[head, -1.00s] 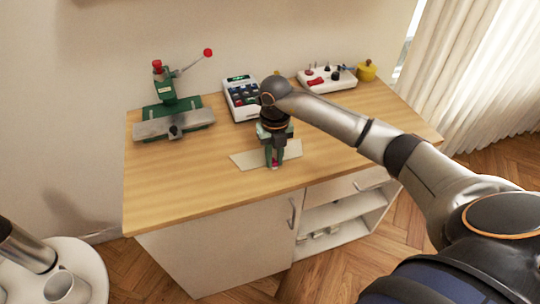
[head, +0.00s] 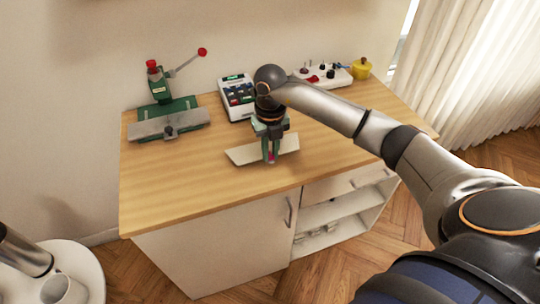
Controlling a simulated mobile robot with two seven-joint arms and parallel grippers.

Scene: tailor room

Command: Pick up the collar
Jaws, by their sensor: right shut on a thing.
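The collar (head: 245,154) is a flat, pale cream strip at the middle of the wooden worktop. My right gripper (head: 270,158) comes down over its middle and is shut on it. The fingers hide the middle of the collar; its ends show on both sides. It seems slightly above the worktop, but the gap is hard to judge. My left gripper is not in view.
A green press (head: 170,116) with a red-knobbed lever stands at the back left of the worktop (head: 200,181). A white control box (head: 237,98), a switch panel (head: 325,77) and a yellow pot (head: 361,68) stand along the back. The front left of the worktop is clear.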

